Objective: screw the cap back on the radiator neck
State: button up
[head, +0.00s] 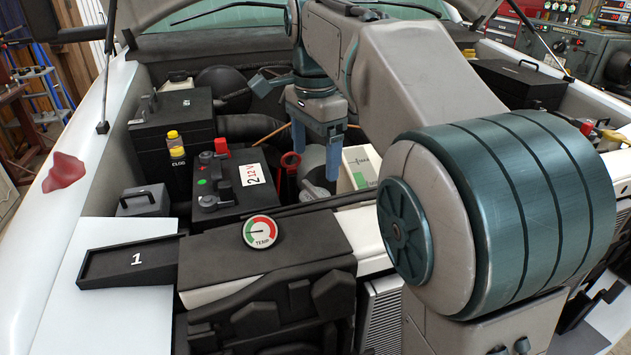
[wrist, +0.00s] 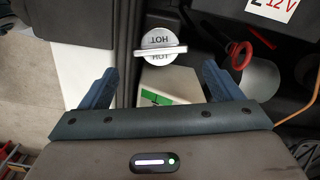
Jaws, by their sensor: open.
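A round silver cap (wrist: 160,42) marked HOT, with a raised bar across it, shows in the wrist view. It lies ahead of my gripper, between the lines of its two fingers and apart from them. I cannot tell what is under the cap, and I cannot make out the radiator neck. My gripper (head: 318,160) points down into the engine bay, beside a white box with a green label (head: 358,158). In the wrist view my gripper (wrist: 159,70) is open, with nothing between its blue fingers.
A black battery marked 12V (head: 235,190) stands left of my gripper. A red ring handle (head: 290,160) rises between them; it also shows in the wrist view (wrist: 240,53). A temperature gauge (head: 260,231) and a black tray marked 1 (head: 110,268) lie nearer the front.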

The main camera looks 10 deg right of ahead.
aim_at(315, 189)
notch_tip(315, 189, down, 7)
jog(key=shift+r, duration=0.15)
jog(key=c, duration=0.9)
jog(key=m+p, duration=0.1)
jog(key=m, duration=0.3)
jog(key=shift+r, duration=0.1)
jog(key=shift+m+p, duration=0.45)
jog(key=shift+m, duration=0.65)
jog(key=o, duration=1.2)
